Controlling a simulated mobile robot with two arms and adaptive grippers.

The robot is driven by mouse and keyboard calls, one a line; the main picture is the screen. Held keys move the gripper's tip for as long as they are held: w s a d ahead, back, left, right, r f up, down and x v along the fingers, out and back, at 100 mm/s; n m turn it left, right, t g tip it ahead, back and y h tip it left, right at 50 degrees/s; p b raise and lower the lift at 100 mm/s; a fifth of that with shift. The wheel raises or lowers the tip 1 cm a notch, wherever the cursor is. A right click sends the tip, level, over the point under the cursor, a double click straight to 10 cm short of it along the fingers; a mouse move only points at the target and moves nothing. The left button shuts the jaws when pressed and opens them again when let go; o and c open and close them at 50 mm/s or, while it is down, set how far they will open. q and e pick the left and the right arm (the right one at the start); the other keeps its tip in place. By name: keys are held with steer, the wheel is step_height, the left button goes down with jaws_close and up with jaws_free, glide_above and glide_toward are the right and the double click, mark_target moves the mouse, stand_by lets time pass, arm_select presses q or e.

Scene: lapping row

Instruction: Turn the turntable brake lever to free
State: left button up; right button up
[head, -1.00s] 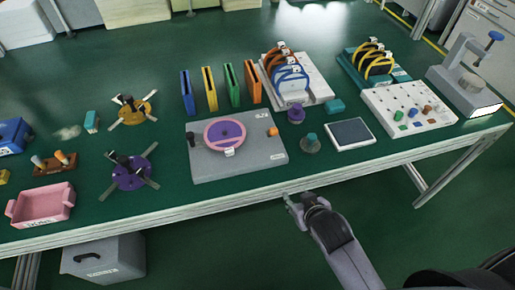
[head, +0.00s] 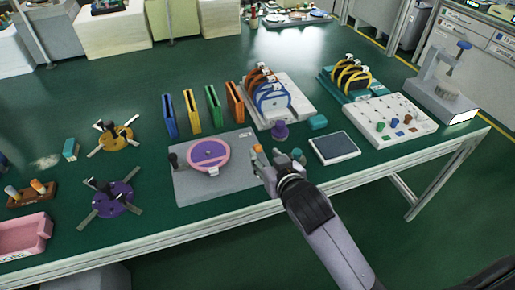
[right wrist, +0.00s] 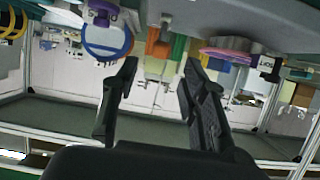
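The turntable is a pink disc with a purple centre (head: 208,153) on a grey base plate (head: 210,187). A black knob (head: 174,161) stands at the base's left side, and a small orange knob (head: 258,148) is at its right side. I cannot tell for sure which one is the brake lever. My right gripper (head: 262,164) is at the base's right edge, close to the orange knob. In the right wrist view its fingers (right wrist: 160,65) are apart with nothing held; an orange piece (right wrist: 157,42) shows beyond the gap. My left gripper is out of view.
Upright blue, yellow, green and orange frames (head: 235,102) stand behind the base. A purple knob (head: 279,131) and a dark flat pad (head: 334,147) are to its right. A purple spoked fixture (head: 112,199) is left.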

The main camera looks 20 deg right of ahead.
mark_target(259, 149)
steer(key=x, duration=0.7)
steer(key=shift+w+f, duration=0.2)
steer(key=shift+w, duration=0.15)
steer(key=shift+c, duration=0.2)
jaws_close()
